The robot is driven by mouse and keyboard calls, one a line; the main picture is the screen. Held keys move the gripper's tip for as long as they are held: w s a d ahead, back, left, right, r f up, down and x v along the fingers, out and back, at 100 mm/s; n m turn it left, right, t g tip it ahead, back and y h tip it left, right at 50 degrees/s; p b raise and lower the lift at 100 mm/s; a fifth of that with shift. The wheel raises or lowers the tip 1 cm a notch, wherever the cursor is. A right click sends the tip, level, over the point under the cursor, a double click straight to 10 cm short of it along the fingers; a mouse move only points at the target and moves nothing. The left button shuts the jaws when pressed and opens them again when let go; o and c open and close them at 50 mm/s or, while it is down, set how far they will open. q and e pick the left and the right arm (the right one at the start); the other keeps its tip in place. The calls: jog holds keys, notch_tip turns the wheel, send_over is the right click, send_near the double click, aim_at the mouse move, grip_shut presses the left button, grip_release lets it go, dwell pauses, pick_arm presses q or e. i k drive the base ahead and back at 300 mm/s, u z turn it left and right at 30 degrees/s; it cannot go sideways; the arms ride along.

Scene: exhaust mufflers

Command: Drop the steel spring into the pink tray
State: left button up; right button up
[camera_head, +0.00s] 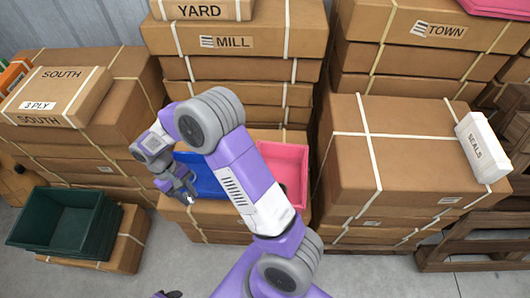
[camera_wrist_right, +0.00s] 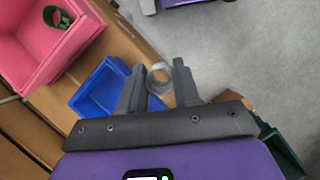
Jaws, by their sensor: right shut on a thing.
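My right gripper (camera_head: 188,198) is shut on a small grey steel ring-like piece (camera_wrist_right: 158,77), which looks like the steel spring seen nearly end-on. In the head view the piece is a tiny pale spot at the fingertips. The gripper is near the front edge of the blue tray (camera_head: 205,183). The pink tray (camera_head: 285,160) stands just right of the blue one, partly hidden behind my right arm. In the right wrist view the pink tray (camera_wrist_right: 25,55) is at upper left, apart from the gripper, with a dark green ring-shaped piece (camera_wrist_right: 62,20) inside. My left gripper cannot be made out.
A dark green crate (camera_head: 65,225) stands on a low carton at the left. Tall carton stacks (camera_head: 235,40) rise behind the trays, and a large one (camera_head: 405,150) stands to the right, bearing a white SEALS box (camera_head: 482,147). Bare grey floor lies in front.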

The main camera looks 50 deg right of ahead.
aim_at(280, 181)
jog(key=u, duration=1.2)
jog(key=k, duration=0.8)
jog(key=z, duration=1.45)
